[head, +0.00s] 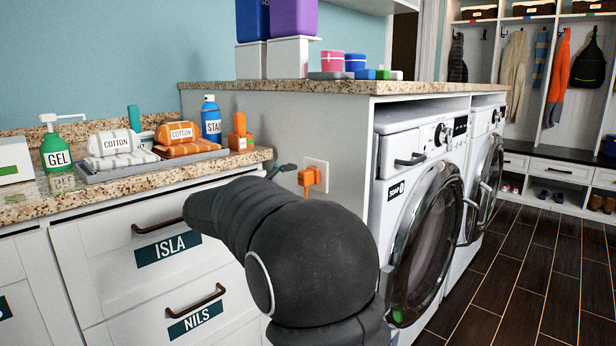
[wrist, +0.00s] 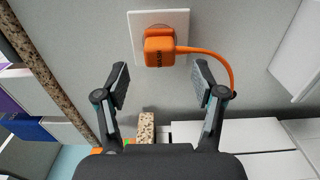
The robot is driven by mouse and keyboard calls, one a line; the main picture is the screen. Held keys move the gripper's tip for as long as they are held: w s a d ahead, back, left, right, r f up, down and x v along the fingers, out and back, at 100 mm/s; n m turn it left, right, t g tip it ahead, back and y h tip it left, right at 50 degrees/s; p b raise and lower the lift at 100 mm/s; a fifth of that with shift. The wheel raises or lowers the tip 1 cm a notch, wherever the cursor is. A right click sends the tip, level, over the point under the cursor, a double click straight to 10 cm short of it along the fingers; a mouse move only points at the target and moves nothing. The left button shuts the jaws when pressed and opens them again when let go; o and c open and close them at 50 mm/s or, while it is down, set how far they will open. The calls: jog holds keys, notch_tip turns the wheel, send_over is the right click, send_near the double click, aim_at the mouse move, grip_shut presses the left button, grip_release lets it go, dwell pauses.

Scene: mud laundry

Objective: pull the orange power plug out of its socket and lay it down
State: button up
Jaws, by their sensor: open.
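The orange power plug (wrist: 159,51) sits in the white wall socket (wrist: 176,20), with its orange cord (wrist: 222,60) curving off to the right in the wrist view. In the head view the plug (head: 308,178) shows on the side panel beside the washer, with part of the socket plate (head: 319,166) visible. My gripper (wrist: 160,85) is open and empty, its two fingers spread apart. In the wrist view the plug lies just ahead of the gap between the fingertips, and neither finger touches it. In the head view my dark arm hides much of the gripper.
A granite counter (head: 130,180) with a tray (head: 150,160) of cotton packs, a green gel bottle (head: 56,150) and a blue bottle (head: 211,120) stands left. An orange object (head: 239,132) is near the counter's end. A washer (head: 415,210) stands right of the socket panel.

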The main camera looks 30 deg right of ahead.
aim_at(301, 181)
jog(key=x, duration=0.4)
jog(key=shift+d+f, duration=0.1)
jog(key=shift+d, duration=0.05)
jog(key=shift+x, duration=1.05)
jog(key=shift+b, duration=0.9)
grip_shut()
jog(key=shift+b+v, duration=0.9)
jog(key=shift+v, duration=2.15)
